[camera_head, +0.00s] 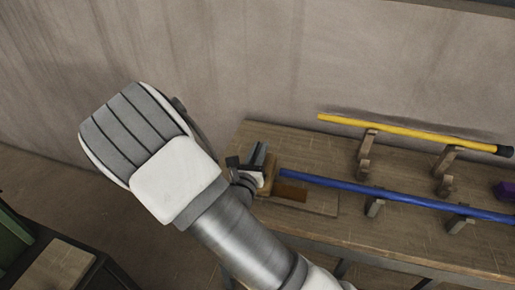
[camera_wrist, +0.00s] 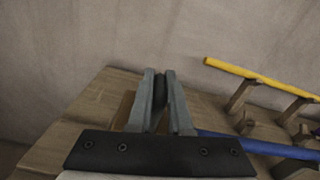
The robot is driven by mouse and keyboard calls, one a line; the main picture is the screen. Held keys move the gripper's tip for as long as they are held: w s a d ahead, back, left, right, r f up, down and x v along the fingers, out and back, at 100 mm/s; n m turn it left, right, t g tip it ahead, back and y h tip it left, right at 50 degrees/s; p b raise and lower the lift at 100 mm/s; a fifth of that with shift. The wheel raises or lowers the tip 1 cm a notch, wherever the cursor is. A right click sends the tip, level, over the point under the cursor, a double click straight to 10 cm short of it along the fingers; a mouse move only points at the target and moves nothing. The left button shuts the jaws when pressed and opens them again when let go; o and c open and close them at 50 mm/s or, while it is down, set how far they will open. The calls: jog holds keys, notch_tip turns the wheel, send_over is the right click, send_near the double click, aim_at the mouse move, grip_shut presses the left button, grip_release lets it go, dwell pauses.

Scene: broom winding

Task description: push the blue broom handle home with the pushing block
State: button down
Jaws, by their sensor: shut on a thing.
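The blue broom handle (camera_head: 400,197) lies along the table on wooden supports, its left end close to my gripper (camera_head: 259,160). In the wrist view the blue handle (camera_wrist: 255,146) runs off to the right, and its left end is hidden behind my gripper (camera_wrist: 160,76). My gripper is shut on a dark upright grip (camera_wrist: 160,94), which appears to belong to the pushing block. Brown wood of the block (camera_head: 266,185) shows beside the fingers in the head view. I cannot tell whether the block touches the handle's end.
A yellow handle (camera_head: 400,133) with a black right end lies behind on supports (camera_head: 366,145). A brown piece (camera_head: 291,193) sits below the blue handle's left end. A purple object (camera_head: 504,191) is at the right edge. The wall stands behind the table (camera_head: 330,233).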

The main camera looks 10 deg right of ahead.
jog(key=c, duration=0.8)
grip_release()
jog(key=shift+c, duration=0.2)
jog(key=v, duration=1.7)
jog(key=shift+s, duration=0.25)
jog(key=shift+a, duration=0.15)
